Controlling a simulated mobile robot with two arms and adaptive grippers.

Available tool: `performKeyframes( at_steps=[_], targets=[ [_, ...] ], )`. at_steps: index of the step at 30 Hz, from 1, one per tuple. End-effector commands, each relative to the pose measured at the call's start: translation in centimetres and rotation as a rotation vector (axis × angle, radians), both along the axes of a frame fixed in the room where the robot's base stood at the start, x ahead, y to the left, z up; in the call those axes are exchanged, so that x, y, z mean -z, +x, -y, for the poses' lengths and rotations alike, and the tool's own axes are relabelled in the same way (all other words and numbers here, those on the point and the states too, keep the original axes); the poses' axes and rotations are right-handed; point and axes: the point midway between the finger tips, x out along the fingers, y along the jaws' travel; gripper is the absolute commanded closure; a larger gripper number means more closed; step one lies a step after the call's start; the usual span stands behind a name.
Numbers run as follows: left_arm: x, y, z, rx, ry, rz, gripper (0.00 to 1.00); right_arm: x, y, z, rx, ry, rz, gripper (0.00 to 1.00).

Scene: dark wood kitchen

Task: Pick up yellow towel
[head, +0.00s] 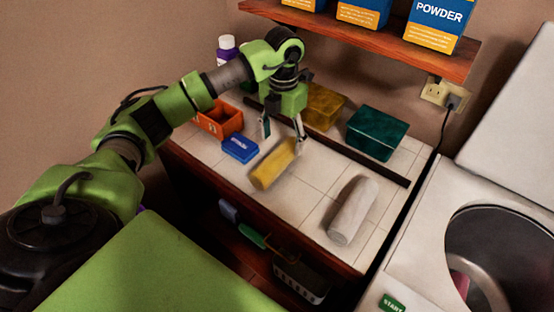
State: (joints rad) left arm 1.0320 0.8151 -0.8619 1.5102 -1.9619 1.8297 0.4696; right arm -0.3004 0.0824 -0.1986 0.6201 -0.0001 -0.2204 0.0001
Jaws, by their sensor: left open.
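The yellow towel (274,166) is a rolled cylinder lying on the white tiled counter. My left gripper (283,138) points down over the towel's far end. Its two fingers are spread apart, one on the left side of the towel and one by its far right end. I cannot tell whether the fingers touch the towel. My right gripper does not show.
A white rolled towel (353,210) lies to the right on the counter (305,205). A blue box (240,149), an orange bin (218,120), a yellow container (324,106) and a green container (375,133) stand around. A wooden shelf (385,42) overhangs the back. An open washer (500,250) is at right.

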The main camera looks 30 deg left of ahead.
Motion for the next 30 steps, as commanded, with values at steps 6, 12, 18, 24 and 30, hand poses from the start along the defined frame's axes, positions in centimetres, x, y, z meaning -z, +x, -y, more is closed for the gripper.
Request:
performKeyframes(
  at_steps=[6, 12, 18, 24, 30],
  targets=[
    [1.7, 0.0, 0.1, 0.002, -0.001, 0.0, 0.35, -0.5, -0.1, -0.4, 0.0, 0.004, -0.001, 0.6],
    [4.2, -0.4, 0.0, 0.001, -0.003, -0.004, 0.35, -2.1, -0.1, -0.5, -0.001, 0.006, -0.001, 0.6],
    [6.5, -0.2, 0.0, 0.001, -0.002, 0.001, 0.35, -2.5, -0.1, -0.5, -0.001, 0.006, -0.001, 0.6],
    [6.8, -0.2, 0.0, 0.002, -0.002, 0.002, 0.35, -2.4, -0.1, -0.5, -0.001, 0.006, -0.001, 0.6],
    [6.8, -0.2, 0.0, 0.002, -0.002, 0.002, 0.76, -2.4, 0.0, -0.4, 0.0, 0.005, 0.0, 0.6]
  ],
)
